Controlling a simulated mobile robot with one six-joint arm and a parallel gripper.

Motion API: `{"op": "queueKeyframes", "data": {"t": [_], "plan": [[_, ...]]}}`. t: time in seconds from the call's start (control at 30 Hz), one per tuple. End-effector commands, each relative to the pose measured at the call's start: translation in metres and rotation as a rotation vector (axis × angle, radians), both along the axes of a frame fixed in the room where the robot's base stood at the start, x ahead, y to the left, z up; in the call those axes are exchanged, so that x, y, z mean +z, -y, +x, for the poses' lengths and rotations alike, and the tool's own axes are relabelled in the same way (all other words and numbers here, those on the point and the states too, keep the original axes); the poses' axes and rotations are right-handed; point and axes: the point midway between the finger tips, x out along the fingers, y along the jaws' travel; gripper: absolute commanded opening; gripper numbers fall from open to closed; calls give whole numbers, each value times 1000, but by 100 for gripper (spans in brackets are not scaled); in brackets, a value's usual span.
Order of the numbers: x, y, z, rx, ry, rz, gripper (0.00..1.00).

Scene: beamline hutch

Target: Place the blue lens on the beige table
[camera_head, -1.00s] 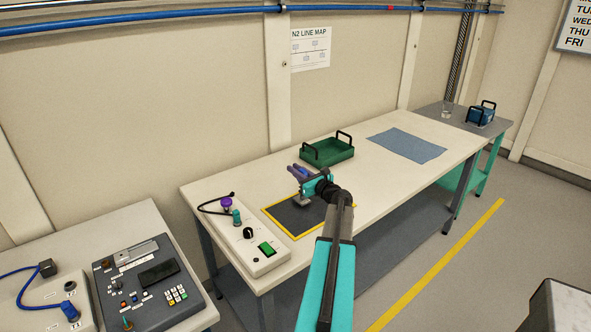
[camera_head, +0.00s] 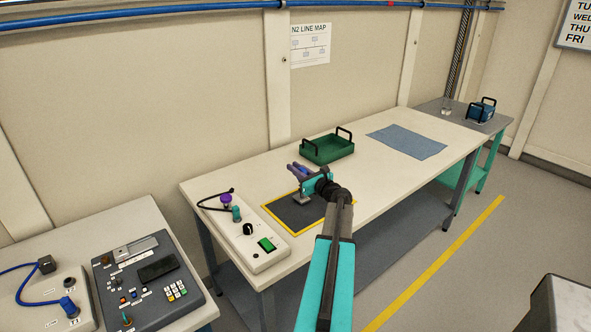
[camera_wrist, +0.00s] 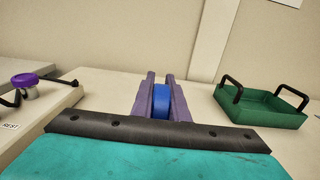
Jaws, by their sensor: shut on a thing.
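The blue lens (camera_wrist: 161,101) shows in the wrist view between the two purple fingers of my gripper (camera_wrist: 161,95), which is shut on it. In the head view my gripper (camera_head: 297,170) is over the near-left part of the beige table (camera_head: 375,180), by the yellow-edged dark mat (camera_head: 290,212). The lens cannot be made out clearly in the head view. A small grey piece (camera_head: 303,199) shows below the gripper; I cannot tell whether it belongs to the gripper.
A green tray with black handles (camera_head: 328,151) stands behind and right of the gripper. A blue cloth (camera_head: 406,142) lies farther right. A white control box (camera_head: 245,238) with a purple knob is at the left end. Bare tabletop lies between the mat and the cloth.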

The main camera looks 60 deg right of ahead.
Motion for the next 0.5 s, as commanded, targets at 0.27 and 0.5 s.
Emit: {"op": "queueKeyframes", "data": {"t": [0.27,0.5], "plan": [[-4,0,0,1,1,0,0],[-3,0,1,1,1,0,36]]}}
